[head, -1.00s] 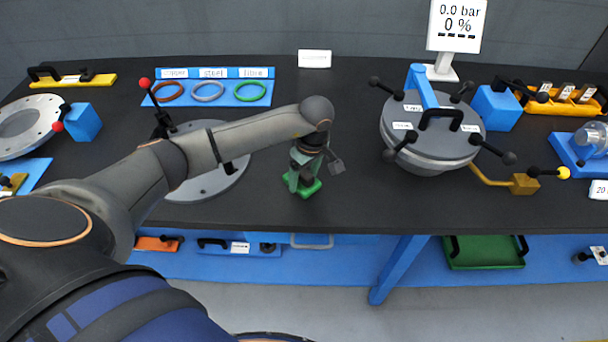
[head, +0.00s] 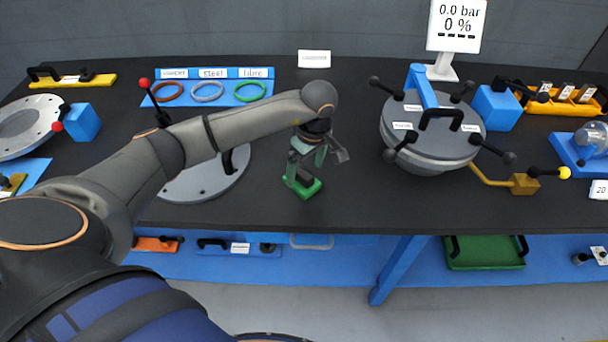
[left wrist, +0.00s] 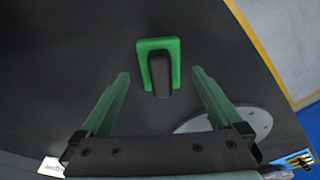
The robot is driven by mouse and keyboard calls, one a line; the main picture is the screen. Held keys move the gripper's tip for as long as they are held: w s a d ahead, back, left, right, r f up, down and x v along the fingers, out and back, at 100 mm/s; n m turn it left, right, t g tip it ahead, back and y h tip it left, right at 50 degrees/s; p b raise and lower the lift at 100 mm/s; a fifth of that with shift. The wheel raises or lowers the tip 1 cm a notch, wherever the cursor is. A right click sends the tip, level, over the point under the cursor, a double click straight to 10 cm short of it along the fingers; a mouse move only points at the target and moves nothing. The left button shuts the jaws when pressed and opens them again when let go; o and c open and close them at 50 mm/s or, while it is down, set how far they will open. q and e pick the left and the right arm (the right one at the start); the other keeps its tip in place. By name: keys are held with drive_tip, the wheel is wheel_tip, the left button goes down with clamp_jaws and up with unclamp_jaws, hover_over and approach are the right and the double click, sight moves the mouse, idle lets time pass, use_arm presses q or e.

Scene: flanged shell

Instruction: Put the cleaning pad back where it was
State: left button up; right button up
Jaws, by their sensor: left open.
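The cleaning pad, a green block with a black handle (head: 311,187), stands on the dark table near the front edge. It also shows in the left wrist view (left wrist: 147,50), ahead of and between the open fingers. My left gripper (head: 307,157) is open and empty, just above the pad and apart from it. Its two green fingers show in the left wrist view (left wrist: 160,92). My right gripper is not in view.
A grey flanged disc (head: 205,188) lies left of the pad, partly behind my left arm. A lidded vessel (head: 427,150) with black knobs stands to the right. A ring tray (head: 270,73) is behind. Table between pad and vessel is clear.

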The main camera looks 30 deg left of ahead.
sight(309, 177)
use_arm(q)
wheel_tip(309, 177, up, 9)
drive_tip(key=d, duration=0.1)
drive_tip(key=shift+f+b, duration=0.2)
drive_tip(key=shift+b, duration=0.1)
drive_tip(key=shift+d, duration=0.1)
